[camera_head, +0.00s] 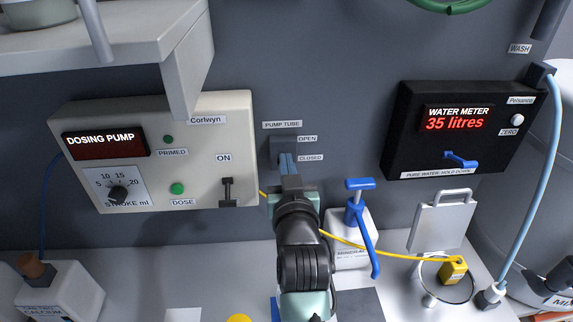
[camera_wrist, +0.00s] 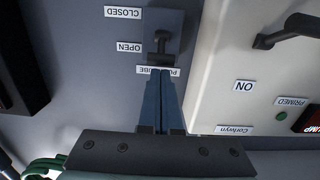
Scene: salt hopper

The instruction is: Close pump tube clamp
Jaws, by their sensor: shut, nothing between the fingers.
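The pump tube clamp is a dark block (camera_head: 281,144) on the grey wall, below the PUMP TUBE label (camera_head: 282,124) and left of the OPEN (camera_head: 307,139) and CLOSED (camera_head: 310,157) labels. In the upside-down wrist view its small dark lever (camera_wrist: 160,40) appears nearer the OPEN label (camera_wrist: 129,47) than the CLOSED label (camera_wrist: 123,12). My gripper (camera_head: 287,156) is shut and empty, its blue fingers together and pointing at the clamp. In the wrist view the fingertips (camera_wrist: 161,72) overlap the PUMP TUBE label; I cannot tell whether they touch anything.
The cream dosing pump (camera_head: 155,155) stands close left, with a black ON lever (camera_head: 227,190). A black water meter (camera_head: 460,125) reads 35 litres at the right. A shelf (camera_head: 120,50) overhangs upper left.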

